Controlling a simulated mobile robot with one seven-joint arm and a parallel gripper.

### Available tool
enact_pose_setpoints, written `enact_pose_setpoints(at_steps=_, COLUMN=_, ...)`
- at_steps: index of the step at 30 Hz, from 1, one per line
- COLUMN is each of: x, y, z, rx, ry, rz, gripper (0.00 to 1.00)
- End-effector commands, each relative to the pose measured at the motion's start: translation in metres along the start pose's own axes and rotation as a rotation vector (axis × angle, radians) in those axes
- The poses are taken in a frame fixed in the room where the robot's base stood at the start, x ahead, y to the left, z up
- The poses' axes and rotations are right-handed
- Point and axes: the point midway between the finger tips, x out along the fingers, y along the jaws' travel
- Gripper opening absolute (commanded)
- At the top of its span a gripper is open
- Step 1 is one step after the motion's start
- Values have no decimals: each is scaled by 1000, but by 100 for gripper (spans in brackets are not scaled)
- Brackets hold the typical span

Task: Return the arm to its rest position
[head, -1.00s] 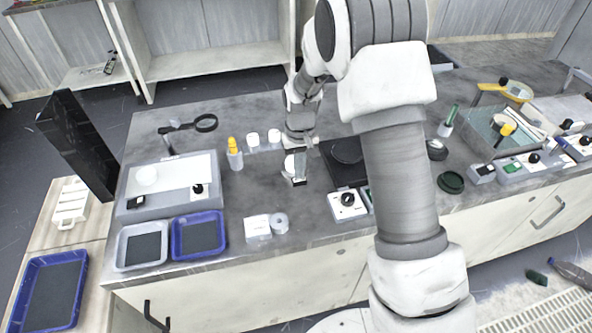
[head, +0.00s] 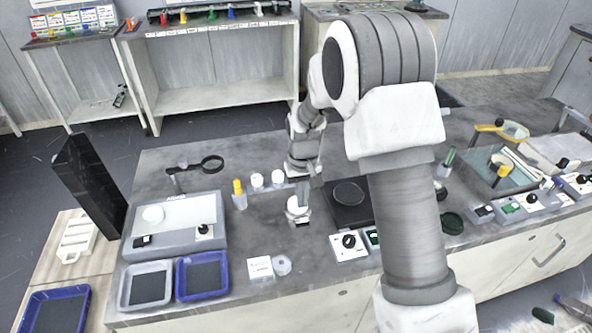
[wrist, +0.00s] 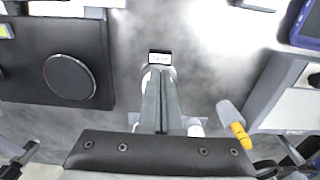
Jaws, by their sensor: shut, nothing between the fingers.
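My gripper (head: 303,200) is over the middle of the grey bench, pointing down, to the left of a black polishing unit (head: 336,214). In the wrist view my gripper (wrist: 161,98) has its two fingers together with nothing between them. A small white round-topped device (head: 296,208) stands on the bench at the fingertips. In the wrist view its dark-framed label or display (wrist: 160,57) shows just beyond the fingers, which partly hide it. I cannot tell whether they touch it. My arm reaches across the bench and hides part of its right half.
Blue tray (head: 203,294), grey tray (head: 148,307) and a grey instrument (head: 185,245) stand at the left. A yellow-topped bottle (head: 239,200) and white jars (head: 257,181) stand left of my gripper. A tall black panel (head: 88,188) rises at the bench's left end.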

Motion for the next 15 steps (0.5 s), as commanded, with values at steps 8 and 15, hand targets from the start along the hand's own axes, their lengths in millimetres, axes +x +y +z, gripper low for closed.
enact_pose_setpoints(at_steps=8, x=-21, y=4, z=3, rx=7, ry=19, rz=-1, gripper=0)
enact_pose_setpoints(at_steps=15, x=-96, y=17, z=26, rx=35, ry=87, rz=-3, gripper=0)
